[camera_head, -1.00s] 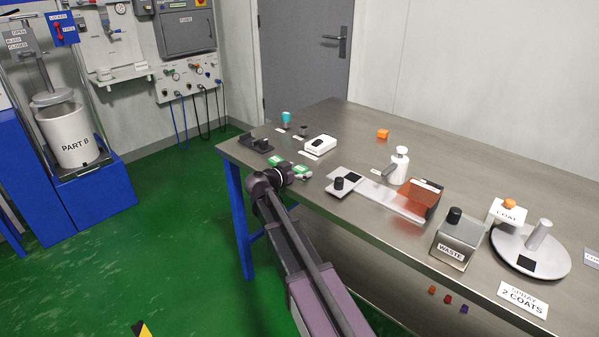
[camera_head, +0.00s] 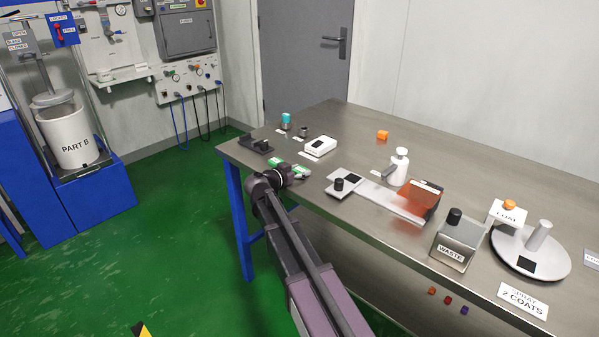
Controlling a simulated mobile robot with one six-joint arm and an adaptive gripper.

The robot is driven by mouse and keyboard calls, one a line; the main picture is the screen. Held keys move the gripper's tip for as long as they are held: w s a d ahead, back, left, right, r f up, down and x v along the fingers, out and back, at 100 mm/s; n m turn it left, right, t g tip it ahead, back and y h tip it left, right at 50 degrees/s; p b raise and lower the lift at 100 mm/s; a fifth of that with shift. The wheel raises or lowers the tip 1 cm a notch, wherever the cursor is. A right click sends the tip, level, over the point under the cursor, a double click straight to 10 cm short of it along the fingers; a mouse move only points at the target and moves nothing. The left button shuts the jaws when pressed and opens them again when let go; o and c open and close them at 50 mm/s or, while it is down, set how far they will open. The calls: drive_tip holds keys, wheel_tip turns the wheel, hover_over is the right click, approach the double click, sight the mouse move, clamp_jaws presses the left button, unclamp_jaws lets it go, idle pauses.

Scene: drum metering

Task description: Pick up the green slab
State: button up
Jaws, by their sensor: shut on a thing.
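My arm reaches in from below, and my gripper (camera_head: 290,173) is at the near left edge of the steel table. Green shows in two small patches just beyond my wrist, a left one (camera_head: 277,162) and a right one (camera_head: 301,169), each with some white. I cannot tell whether both belong to the green slab. My gripper is shut on what appears to be the green slab, though my dark wrist hides most of the jaws and the grip itself. I cannot tell whether the slab is clear of the table.
Near my gripper are a black fixture (camera_head: 257,145), a white box (camera_head: 320,146) and a grey plate with a black knob (camera_head: 340,184). The table's back middle is mostly clear.

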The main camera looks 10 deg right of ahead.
sight(300, 169)
drive_tip(key=shift+r, duration=0.15)
wheel_tip(300, 169, up, 4)
drive_tip(key=p, duration=0.4)
drive_tip(key=shift+f, duration=0.2)
drive_tip(key=s, duration=0.5)
drive_tip(key=s+d, duration=0.1)
drive_tip(key=s, duration=0.4)
drive_tip(key=s+r+p, duration=0.1)
drive_tip(key=s, duration=0.5)
drive_tip(key=shift+d, duration=0.4)
drive_tip(key=shift+w+r, duration=0.1)
drive_tip(key=shift+r, duration=0.05)
wheel_tip(300, 169, up, 18)
drive_tip(key=p, duration=1.8)
wheel_tip(300, 169, down, 18)
drive_tip(key=b, duration=1.8)
